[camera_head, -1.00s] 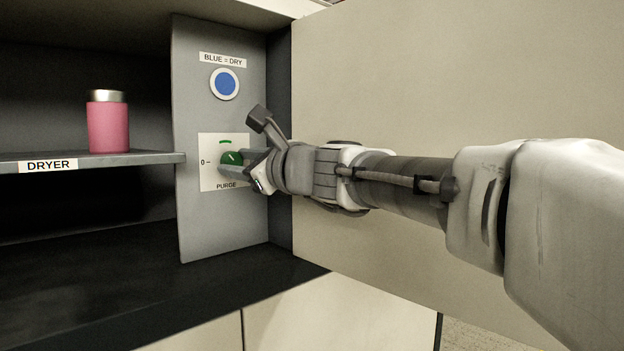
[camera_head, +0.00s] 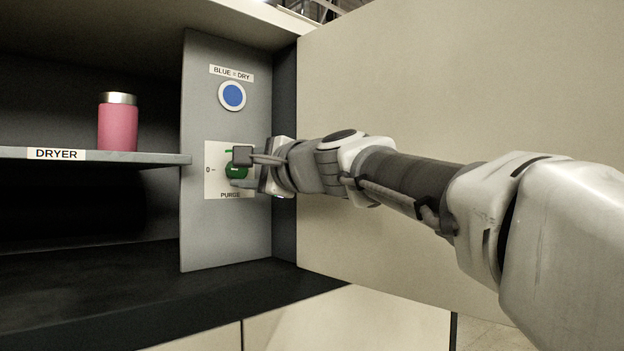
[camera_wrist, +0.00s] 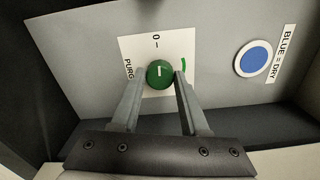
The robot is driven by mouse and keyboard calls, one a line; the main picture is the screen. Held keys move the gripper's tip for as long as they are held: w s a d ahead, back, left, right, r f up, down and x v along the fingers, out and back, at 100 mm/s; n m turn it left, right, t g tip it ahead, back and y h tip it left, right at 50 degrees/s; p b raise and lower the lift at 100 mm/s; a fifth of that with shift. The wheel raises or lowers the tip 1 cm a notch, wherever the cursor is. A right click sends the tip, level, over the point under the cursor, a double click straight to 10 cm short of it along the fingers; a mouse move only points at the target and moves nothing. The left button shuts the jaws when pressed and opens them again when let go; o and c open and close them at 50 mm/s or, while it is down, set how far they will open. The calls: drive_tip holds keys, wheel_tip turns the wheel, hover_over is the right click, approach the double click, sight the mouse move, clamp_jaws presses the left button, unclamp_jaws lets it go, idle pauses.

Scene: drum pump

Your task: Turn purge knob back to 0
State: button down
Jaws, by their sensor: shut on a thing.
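The green purge knob (camera_head: 234,170) sits on a white plate (camera_head: 215,189) marked "PURGE", with a "0" and a dash at its left. In the wrist view the knob (camera_wrist: 160,74) is between my two fingers, and my gripper (camera_wrist: 160,80) is shut on it. The knob's white mark lies about level in the head view. In the wrist view it lines up with the "0" dash (camera_wrist: 156,45). A green arc (camera_wrist: 183,64) shows on the plate beside a fingertip. In the head view my gripper (camera_head: 246,174) partly hides the knob.
A blue round indicator (camera_head: 232,96) labelled "BLUE = DRY" is above the plate. A pink bottle with a metal lid (camera_head: 118,124) stands on the dryer shelf (camera_head: 120,157) at left. A large beige panel (camera_head: 450,90) stands right beside my arm.

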drive_tip(key=shift+n, duration=0.4)
drive_tip(key=shift+c, duration=2)
unclamp_jaws()
drive_tip(key=b+v, duration=0.2)
drive_tip(key=v, duration=1.5)
drive_tip(key=shift+d, duration=0.15)
drive_tip(key=shift+s, duration=0.15)
